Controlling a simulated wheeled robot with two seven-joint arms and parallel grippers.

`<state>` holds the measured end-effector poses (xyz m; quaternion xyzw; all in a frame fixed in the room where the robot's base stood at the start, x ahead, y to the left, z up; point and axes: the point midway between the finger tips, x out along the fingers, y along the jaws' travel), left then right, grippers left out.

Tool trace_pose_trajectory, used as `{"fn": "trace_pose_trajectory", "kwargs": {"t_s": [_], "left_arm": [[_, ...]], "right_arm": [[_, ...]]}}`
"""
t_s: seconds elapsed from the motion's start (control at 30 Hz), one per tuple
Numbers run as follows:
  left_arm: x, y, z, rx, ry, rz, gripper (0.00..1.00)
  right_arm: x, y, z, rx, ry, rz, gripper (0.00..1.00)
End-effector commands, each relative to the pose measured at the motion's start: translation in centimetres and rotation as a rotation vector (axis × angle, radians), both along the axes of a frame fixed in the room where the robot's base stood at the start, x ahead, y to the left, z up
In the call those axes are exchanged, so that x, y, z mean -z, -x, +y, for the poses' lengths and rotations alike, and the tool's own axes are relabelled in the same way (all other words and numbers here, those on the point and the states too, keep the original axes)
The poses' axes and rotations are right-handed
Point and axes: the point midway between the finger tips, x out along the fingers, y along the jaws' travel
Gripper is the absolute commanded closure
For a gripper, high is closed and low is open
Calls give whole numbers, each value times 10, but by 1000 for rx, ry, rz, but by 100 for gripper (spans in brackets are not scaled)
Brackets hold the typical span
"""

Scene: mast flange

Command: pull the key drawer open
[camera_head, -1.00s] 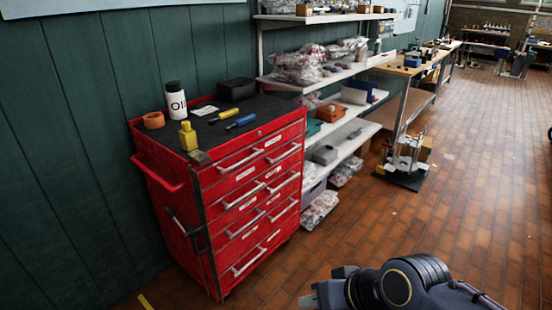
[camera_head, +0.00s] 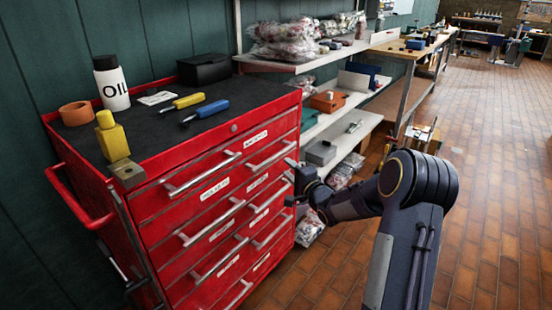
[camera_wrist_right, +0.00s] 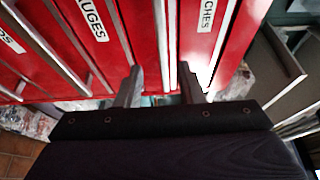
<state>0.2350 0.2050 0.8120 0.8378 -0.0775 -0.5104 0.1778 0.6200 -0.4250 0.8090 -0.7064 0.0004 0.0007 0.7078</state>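The red tool cabinet (camera_head: 190,205) has two columns of drawers with silvery bar handles and small white labels. All its drawers look shut. I cannot read which label marks the key drawer. In the right wrist view one label reads "GAUGES" (camera_wrist_right: 93,20) and another ends in "CHES" (camera_wrist_right: 207,14). My right gripper (camera_head: 291,183) is at the right-hand column of drawers, close to the front. In the wrist view my right gripper (camera_wrist_right: 160,88) is open, with a light bar (camera_wrist_right: 172,50) showing between its fingers; contact cannot be told. My left gripper is out of view.
On the cabinet top are an oil bottle (camera_head: 111,84), a yellow bottle (camera_head: 111,137), an orange tape roll (camera_head: 76,113), a black box (camera_head: 204,68) and two tools. Shelves (camera_head: 345,120) stand right of the cabinet. Brick floor (camera_head: 490,180) is free at the right.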

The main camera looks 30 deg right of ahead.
Motion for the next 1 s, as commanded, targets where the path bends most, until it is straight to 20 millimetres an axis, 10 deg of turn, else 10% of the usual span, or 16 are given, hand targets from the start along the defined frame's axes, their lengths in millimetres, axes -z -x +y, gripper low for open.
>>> {"fn": "trace_pose_trajectory", "kwargs": {"t_s": [0.4,0.83,1.0], "left_arm": [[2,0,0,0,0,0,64],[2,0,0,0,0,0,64],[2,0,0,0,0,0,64]], "right_arm": [[-1,-61,1,-1,2,-1,65],[-2,-73,1,0,1,0,65],[-2,-73,1,0,1,0,88]]}}
